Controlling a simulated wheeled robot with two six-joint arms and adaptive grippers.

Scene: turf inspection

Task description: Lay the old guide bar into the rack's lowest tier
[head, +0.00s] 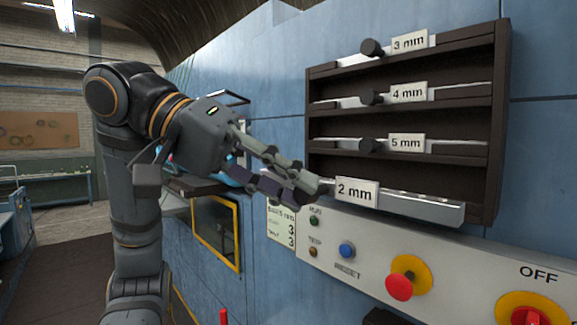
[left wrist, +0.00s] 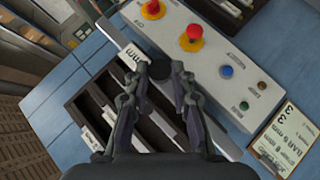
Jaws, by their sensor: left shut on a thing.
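The old guide bar (head: 415,207) is a long silver bar with a "2 mm" tag and a dark knob at its near end. My left gripper (head: 318,188) is shut on that knob. The bar extends right from the gripper, in front of the rack's lower edge. The dark rack (head: 503,110) has bars tagged 3 mm, 4 mm and 5 mm in its upper tiers. Its lowest tier (head: 450,172) shows dark behind the held bar, which partly hides it. In the left wrist view, the knob (left wrist: 160,74) sits between my fingertips. My right gripper is not in view.
A control panel (head: 450,262) lies just below the bar, with a red stop knob (head: 399,287), a blue button (head: 347,250) and an OFF switch (head: 530,312). A paper card (head: 282,225) hangs left of it. The blue machine wall (head: 260,70) is behind.

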